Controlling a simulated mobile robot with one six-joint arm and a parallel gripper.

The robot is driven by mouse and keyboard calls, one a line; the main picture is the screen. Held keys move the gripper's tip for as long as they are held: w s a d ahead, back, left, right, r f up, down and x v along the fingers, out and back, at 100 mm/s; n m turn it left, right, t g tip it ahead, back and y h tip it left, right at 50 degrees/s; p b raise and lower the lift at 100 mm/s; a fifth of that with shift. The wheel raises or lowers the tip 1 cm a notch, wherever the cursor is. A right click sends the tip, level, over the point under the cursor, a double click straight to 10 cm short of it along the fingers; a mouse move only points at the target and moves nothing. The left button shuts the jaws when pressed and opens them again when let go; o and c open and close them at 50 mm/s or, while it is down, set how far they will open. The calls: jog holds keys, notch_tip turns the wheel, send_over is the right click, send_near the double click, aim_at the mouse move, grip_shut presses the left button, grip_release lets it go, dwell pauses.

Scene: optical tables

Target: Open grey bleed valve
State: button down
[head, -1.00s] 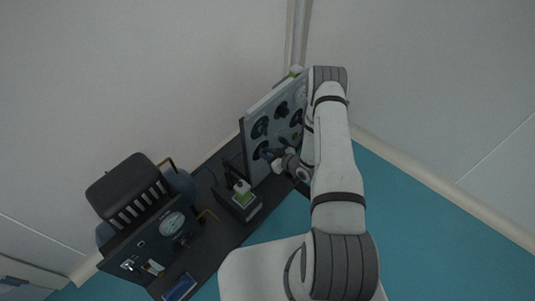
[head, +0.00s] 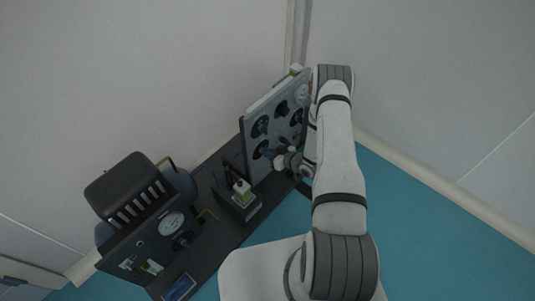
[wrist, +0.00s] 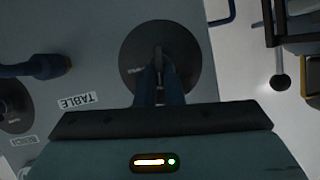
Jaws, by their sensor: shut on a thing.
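An upright grey panel (head: 285,97) carries several dark round discs with handles. In the wrist view, one dark disc (wrist: 187,52) has a narrow grey valve handle (wrist: 159,58) at its centre. My gripper (wrist: 160,85) has its two blue fingers closed on either side of this handle. The lower part of the disc is hidden behind the gripper, and the small print on it is too small to read. In the head view, my gripper (head: 273,154) reaches the panel's lower discs from the right, and my arm covers the panel's right edge.
A label reading TABLE (wrist: 76,101) is left of the held handle. A blue handle (wrist: 40,67) is at the upper left.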

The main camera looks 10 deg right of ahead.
jog(key=shift+w+d+f+m+g+y+b, duration=0.1)
jog(key=shift+d+f+m+g+y+b, duration=0.15)
jog(key=shift+m+y+b, duration=1.4)
jog(key=shift+w+d+f+m+g+y+b, duration=0.15)
jog(key=shift+f+m+y+b, duration=0.3)
jog(key=shift+m+b, duration=1.3)
jog(key=shift+w+d+f+m+g+y+b, duration=0.15)
jog(key=shift+m+y+b, duration=0.8)
jog(key=shift+m, duration=1.65)
jog(key=shift+y, duration=0.25)
jog(key=c, duration=1.6)
grip_release()
jog(key=shift+m, duration=0.3)
jog(key=shift+o, duration=0.2)
jog(key=p+v, duration=0.2)
jog(key=v, duration=0.5)
jog(key=shift+s+d, duration=0.3)
